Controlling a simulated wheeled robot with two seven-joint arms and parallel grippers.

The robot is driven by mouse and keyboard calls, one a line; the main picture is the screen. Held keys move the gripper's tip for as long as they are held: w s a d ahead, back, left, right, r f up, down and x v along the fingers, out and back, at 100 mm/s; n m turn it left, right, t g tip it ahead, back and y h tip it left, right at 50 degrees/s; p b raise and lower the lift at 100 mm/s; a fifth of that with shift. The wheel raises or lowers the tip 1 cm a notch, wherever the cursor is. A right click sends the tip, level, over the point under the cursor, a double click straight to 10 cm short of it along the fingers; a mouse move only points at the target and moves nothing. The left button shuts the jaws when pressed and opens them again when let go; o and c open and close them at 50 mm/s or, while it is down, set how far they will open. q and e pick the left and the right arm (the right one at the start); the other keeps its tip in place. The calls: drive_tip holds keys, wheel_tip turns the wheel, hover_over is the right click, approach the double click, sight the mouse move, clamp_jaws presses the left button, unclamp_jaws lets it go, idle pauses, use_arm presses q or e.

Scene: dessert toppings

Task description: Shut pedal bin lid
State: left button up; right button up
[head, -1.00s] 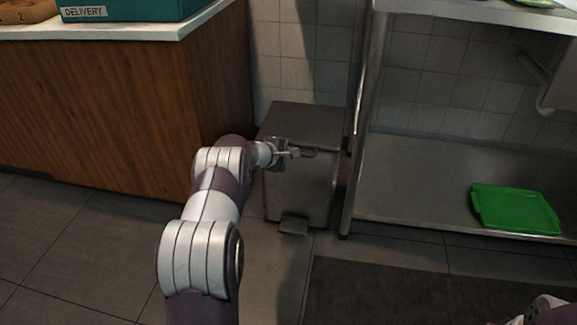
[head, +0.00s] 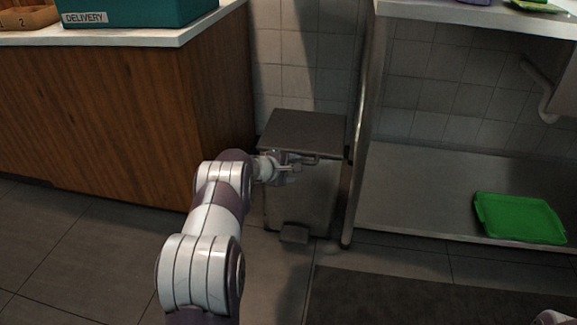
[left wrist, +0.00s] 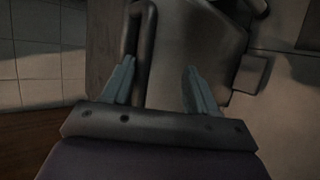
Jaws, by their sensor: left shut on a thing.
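The pedal bin (head: 312,195) is a grey metal box standing on the floor between the wooden counter and the metal shelf. Its dark lid (head: 305,128) lies level across the top, and I see no gap beneath it. A bar handle (head: 306,160) juts from the lid's front edge. The pedal (head: 294,233) is low at the front. My right gripper is out of view.
The wooden counter (head: 110,110) is close on the left, with a teal delivery box (head: 135,12) on top. The metal shelf's upright (head: 357,150) is close on the bin's right. A green tray (head: 520,218) lies on the lower shelf. A dark mat (head: 400,298) lies in front.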

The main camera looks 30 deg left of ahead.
use_arm(q)
drive_tip(key=p+v, duration=0.5)
drive_tip(key=v, duration=0.7)
drive_tip(key=shift+s, duration=0.3)
drive_tip(key=shift+r, duration=0.2)
